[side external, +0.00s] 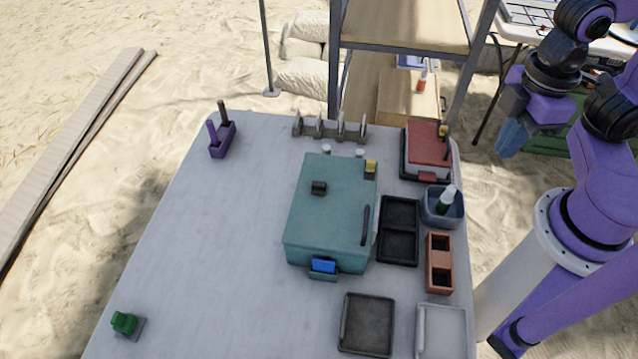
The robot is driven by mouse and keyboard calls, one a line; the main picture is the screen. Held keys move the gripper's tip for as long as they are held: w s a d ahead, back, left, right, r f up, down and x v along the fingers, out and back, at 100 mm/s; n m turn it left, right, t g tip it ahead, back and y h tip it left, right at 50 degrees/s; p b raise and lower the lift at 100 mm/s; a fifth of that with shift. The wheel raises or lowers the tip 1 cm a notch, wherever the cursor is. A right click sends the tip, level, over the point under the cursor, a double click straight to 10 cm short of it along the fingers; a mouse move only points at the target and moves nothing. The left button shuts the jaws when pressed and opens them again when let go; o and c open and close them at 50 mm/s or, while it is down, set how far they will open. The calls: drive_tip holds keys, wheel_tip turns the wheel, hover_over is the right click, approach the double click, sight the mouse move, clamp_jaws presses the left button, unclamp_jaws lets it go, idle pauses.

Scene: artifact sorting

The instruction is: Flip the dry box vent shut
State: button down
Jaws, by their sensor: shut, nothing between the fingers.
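The dry box (330,215) is a teal case with its lid down, in the middle of the table. A small black raised fitting (319,187) sits on the lid's upper left part. It looks like the vent, but whether it stands open or shut is too small to tell. A yellow piece (370,166) is at the lid's far right corner, a dark handle (365,225) along its right side, and a blue latch (323,265) on its front. My gripper (506,150) is shut and empty, off the table's right edge and well apart from the box.
A red-lidded box (427,148), a blue-grey bin (430,212) holding a bottle, a black tray (399,203) and a terracotta tray (440,282) crowd the right side. A slotted rack (330,130) stands behind. The table (205,240) left of the box is mostly clear.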

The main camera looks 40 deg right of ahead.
sight(319, 186)
drive_tip(key=w+a+f+m+g, duration=0.1)
drive_tip(key=w+a+m, duration=0.4)
drive_tip(key=w, duration=0.2)
drive_tip(key=w+a+m+g, duration=0.1)
drive_tip(key=w+a+m, duration=0.4)
drive_tip(key=w+m, duration=0.15)
drive_tip(key=w+f+m+y, duration=0.1)
drive_tip(key=w+f+m, duration=0.1)
drive_tip(key=w, duration=0.3)
drive_tip(key=w+a+f+m+g+y, duration=0.1)
drive_tip(key=w+f+m, duration=0.2)
drive_tip(key=w, duration=0.3)
drive_tip(key=w+a+f+m, duration=0.1)
drive_tip(key=w+f+m, duration=0.1)
drive_tip(key=w+m, duration=0.3)
drive_tip(key=shift+w+f+y, duration=0.25)
drive_tip(key=shift+w+y, duration=0.15)
drive_tip(key=shift+w, duration=0.2)
drive_tip(key=shift+f, duration=0.1)
drive_tip(key=x, duration=0.9)
drive_tip(key=shift+s+d+f, duration=0.1)
drive_tip(key=shift+s, duration=0.15)
drive_tip(key=shift+s+a+f, duration=0.25)
drive_tip(key=shift+s+a, duration=0.8)
drive_tip(key=shift+a, duration=0.05)
drive_tip(key=shift+s+a, duration=0.45)
